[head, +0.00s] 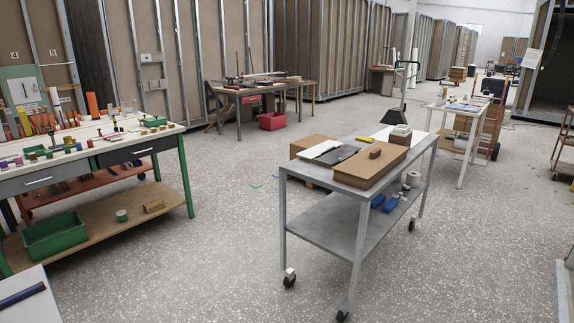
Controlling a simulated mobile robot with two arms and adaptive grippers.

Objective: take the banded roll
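No gripper of mine shows in the head view. I cannot tell for sure which thing is the banded roll. A small pale roll with a greenish side (122,215) stands on the lower shelf of the green-legged workbench at the left. A whitish-grey roll (412,179) sits on the lower shelf of the grey wheeled cart (330,226). Several small coloured rolls or cylinders (70,143) stand on the workbench top. They are too small to make out any bands.
The workbench (88,158) also bears a green bin (54,236) on its lower shelf. The cart top holds a cardboard box (370,166); blue items (391,204) lie below. A white surface (30,305) fills the lower left corner. Speckled floor (215,250) between workbench and cart is clear.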

